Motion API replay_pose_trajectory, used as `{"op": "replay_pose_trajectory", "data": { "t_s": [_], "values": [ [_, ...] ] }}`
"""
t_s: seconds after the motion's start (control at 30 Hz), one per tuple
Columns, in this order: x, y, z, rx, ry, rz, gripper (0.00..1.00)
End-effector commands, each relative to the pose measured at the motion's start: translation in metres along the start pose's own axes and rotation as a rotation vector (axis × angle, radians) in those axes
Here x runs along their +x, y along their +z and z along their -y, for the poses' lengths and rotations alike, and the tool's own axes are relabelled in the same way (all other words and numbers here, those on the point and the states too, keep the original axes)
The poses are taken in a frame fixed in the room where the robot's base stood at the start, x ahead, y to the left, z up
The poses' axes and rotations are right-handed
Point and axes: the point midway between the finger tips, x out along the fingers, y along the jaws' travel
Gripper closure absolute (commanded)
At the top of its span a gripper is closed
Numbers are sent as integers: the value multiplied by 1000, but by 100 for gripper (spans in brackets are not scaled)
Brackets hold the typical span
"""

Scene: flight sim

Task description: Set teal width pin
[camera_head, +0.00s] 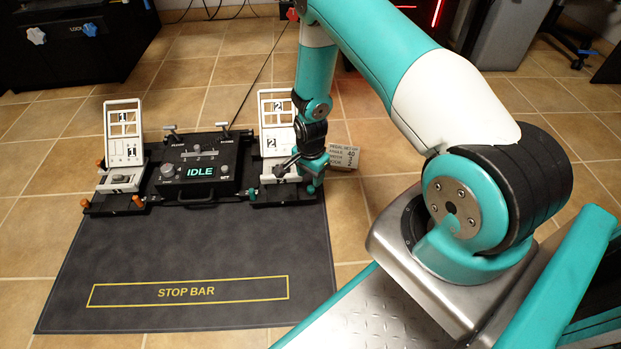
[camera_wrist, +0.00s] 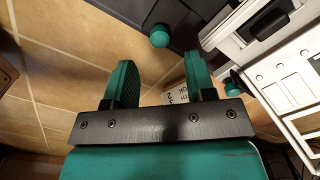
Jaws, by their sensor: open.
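My gripper (camera_head: 312,178) is at the right end of the right pedal unit (camera_head: 277,107) in the head view. In the wrist view my gripper (camera_wrist: 160,60) is open, its two teal fingers apart with nothing between them. A round teal knob (camera_wrist: 159,36) stands at the edge of the dark base, beyond the fingertips and apart from them. A second teal knob (camera_wrist: 233,88) shows right of the right finger, beside the white pedal frame. Which one is the width pin I cannot tell. The arm hides the right end of that base in the head view.
The left pedal unit (camera_head: 123,120) has orange knobs (camera_head: 84,203). A control box (camera_head: 197,165) reading IDLE stands between the units. A setup card (camera_head: 343,158) lies right of my gripper, partly hidden. The dark mat (camera_head: 190,250) in front, marked STOP BAR, is clear.

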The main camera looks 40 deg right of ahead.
Motion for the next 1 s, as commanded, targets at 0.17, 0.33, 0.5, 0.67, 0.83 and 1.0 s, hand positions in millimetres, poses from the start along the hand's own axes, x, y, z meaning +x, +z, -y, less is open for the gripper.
{"op": "replay_pose_trajectory", "data": {
  "t_s": [0.17,0.33,0.5,0.67,0.83,1.0],
  "values": [
    [-57,0,0,0,0,0,50],
    [-92,0,0,0,0,0,50],
    [-111,0,0,0,1,1,50],
    [-116,0,0,0,2,1,50],
    [-116,0,0,0,2,1,50],
    [-116,0,0,0,2,1,50]
  ]
}}
